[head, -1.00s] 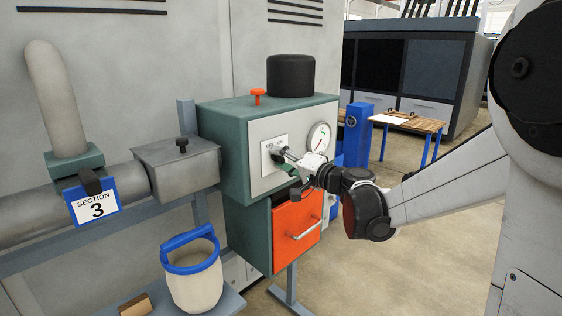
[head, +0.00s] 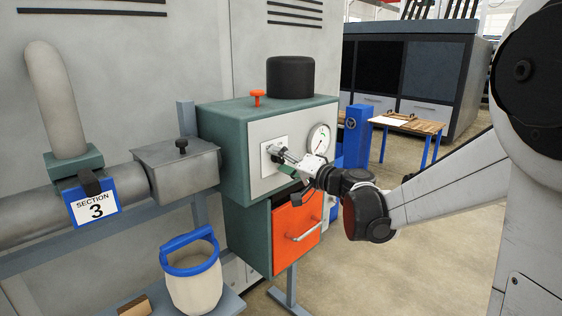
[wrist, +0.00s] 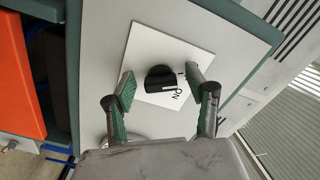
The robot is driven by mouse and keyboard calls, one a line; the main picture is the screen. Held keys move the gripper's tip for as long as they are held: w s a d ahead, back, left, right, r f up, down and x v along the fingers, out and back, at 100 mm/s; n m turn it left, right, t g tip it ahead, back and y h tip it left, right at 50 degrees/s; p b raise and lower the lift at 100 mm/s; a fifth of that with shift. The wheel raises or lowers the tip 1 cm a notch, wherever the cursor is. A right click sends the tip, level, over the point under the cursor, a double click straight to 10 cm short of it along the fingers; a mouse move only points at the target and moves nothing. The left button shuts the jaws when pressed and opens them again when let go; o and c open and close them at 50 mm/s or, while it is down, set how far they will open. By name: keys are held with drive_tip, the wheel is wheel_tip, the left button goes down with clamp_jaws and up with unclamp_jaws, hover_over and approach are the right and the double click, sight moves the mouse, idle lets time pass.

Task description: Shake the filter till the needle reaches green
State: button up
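The filter unit is a teal box (head: 225,120) with a pale front panel (head: 262,185). On the panel are a white switch plate (head: 268,165) and a round gauge (head: 318,139); the needle's exact reading is too small to tell. In the wrist view a black knob (wrist: 160,78) sits on the plate, with "ON" printed beside it. My gripper (head: 278,162) is at the plate in the head view. The wrist view shows its green-padded fingers (wrist: 159,82) apart, one on each side of the knob, with gaps to it.
An orange drawer (head: 296,232) with a handle is below the panel. A black cylinder (head: 291,77) and an orange knob (head: 257,97) are on top of the box. A blue-rimmed bucket (head: 193,280) stands at lower left, under the Section 3 pipe (head: 35,195). Open floor lies at right.

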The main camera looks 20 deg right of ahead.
drive_tip(key=shift+s, duration=0.1)
drive_tip(key=v, duration=1.2)
drive_tip(key=s+a+f+n+g+h, duration=0.25)
drive_tip(key=s+a+f+g, duration=0.35)
drive_tip(key=s+a, duration=0.35)
drive_tip(key=s+d+f+n+g+h, duration=0.1)
drive_tip(key=s+d+f+h, duration=0.1)
drive_tip(key=s, duration=0.6)
drive_tip(key=s+d+f+n+g+h, duration=0.1)
drive_tip(key=s+f+n+h, duration=0.1)
drive_tip(key=s+f+h, duration=0.2)
drive_tip(key=s, duration=0.3)
drive_tip(key=shift+s+d+f+h, duration=0.2)
drive_tip(key=shift+s+d+h, duration=0.15)
drive_tip(key=shift+s, duration=0.05)
